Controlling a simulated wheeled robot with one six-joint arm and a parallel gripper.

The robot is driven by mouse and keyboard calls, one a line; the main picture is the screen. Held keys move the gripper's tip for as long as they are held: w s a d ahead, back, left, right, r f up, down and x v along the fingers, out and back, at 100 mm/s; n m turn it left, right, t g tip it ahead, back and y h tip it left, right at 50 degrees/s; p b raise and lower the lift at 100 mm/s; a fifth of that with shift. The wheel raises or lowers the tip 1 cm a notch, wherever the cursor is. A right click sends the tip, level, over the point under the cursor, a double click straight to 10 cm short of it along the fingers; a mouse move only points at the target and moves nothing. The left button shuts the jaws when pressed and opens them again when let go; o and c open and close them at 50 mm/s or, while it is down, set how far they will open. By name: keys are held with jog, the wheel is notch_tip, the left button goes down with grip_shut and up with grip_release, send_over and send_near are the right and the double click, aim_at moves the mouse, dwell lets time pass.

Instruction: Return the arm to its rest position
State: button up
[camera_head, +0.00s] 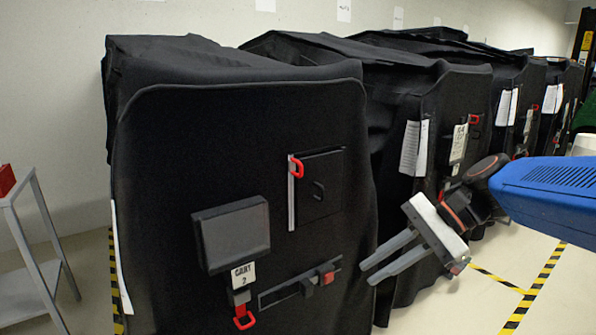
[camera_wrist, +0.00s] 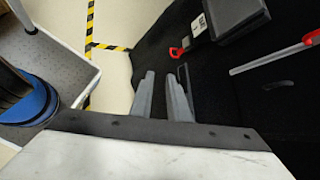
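My gripper (camera_head: 367,275) is at the right of the nearest covered cart (camera_head: 240,130) in the head view, its two grey fingers pointing left towards the black cover. The fingers are parallel with a narrow gap and nothing between them. In the wrist view my gripper (camera_wrist: 162,76) shows the same empty gap, with the black cover beyond it. I cannot tell how far the fingertips are from the cover. My blue arm link reaches in from the right edge of the head view.
The front cart carries a grey box (camera_head: 235,232), a "CART 2" tag (camera_head: 243,273), a red hook (camera_head: 296,167) and a latch strip (camera_head: 300,285). More covered carts (camera_head: 425,110) stand behind. A grey side table (camera_head: 25,290) is at left. Floor with yellow-black tape (camera_head: 535,290) is clear at right.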

jog(key=s+d+f+n+t+h, duration=0.4)
jog(key=s+d+f+n+h, duration=0.5)
jog(key=d+f+n, duration=0.2)
jog(key=shift+d+f+n+t+h, duration=0.25)
jog(key=shift+d+n+t+h, duration=0.2)
jog(key=shift+d, duration=0.6)
jog(key=shift+w+a, duration=0.1)
dwell(0.5)
